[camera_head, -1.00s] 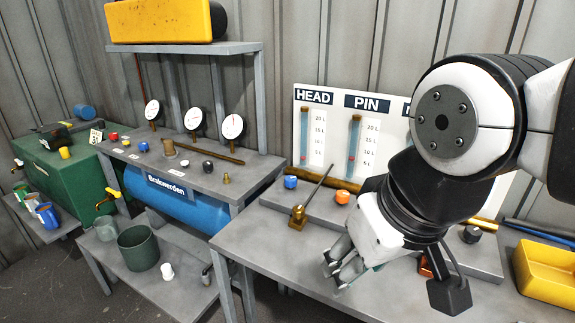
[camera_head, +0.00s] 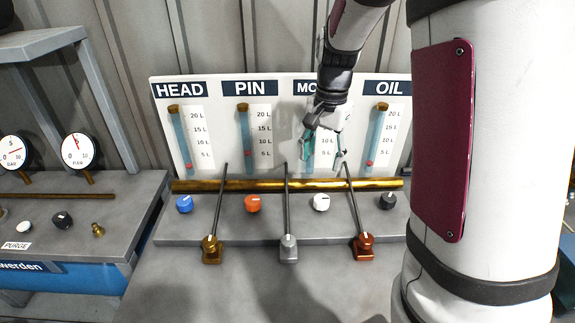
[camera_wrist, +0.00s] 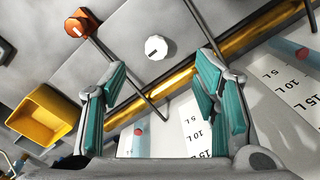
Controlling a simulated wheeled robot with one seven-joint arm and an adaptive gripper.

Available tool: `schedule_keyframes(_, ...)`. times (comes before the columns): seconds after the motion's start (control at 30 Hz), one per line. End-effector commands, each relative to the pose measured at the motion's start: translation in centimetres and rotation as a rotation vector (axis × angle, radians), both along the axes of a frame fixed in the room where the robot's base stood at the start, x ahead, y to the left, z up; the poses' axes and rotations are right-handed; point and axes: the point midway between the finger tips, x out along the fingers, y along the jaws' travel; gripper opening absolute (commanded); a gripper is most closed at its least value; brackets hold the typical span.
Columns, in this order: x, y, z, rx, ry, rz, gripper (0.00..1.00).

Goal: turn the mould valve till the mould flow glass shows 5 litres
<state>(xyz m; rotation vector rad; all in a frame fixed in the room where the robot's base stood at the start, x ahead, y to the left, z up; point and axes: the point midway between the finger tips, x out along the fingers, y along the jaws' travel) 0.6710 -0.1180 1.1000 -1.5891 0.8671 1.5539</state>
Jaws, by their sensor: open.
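The mould valve, a white knob (camera_head: 321,202), stands on the grey ledge below the partly covered third gauge label. It also shows in the wrist view (camera_wrist: 156,47), a little beyond and between my fingertips. My gripper (camera_head: 322,160) is open and empty, fingers pointing down in front of the third gauge, above the knob and apart from it. In the wrist view its teal-padded fingers (camera_wrist: 162,68) are spread wide. The mould flow glass is mostly covered by my gripper in the head view, and I cannot read its level. The wrist view shows a tube with a red float (camera_wrist: 138,131), but I cannot tell which gauge it is.
Upright rods on a silver block (camera_head: 289,247) and a copper block (camera_head: 363,243) flank the white knob. A brass pipe (camera_head: 240,185) runs behind. Blue (camera_head: 184,203), orange (camera_head: 252,203) and black (camera_head: 388,200) knobs share the ledge. A yellow bin (camera_wrist: 45,115) shows in the wrist view.

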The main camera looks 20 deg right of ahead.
Motion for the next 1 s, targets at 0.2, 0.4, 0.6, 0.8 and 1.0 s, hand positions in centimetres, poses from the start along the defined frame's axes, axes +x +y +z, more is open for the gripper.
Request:
schedule_keyframes(0.2, 1.3, -1.9, -2.1, -0.025, 0.038, -0.100, 0.55)
schedule_keyframes(0.4, 1.4, -2.1, -3.8, -0.026, 0.044, -0.114, 0.55)
schedule_keyframes(0.6, 1.3, -2.1, -7.4, -0.027, 0.045, -0.113, 0.55)
schedule_keyframes(0.8, 1.3, -2.1, -11.4, -0.027, 0.046, -0.112, 0.55)
schedule_keyframes(1.0, 1.3, -2.1, -14.4, -0.026, 0.044, -0.112, 0.55)
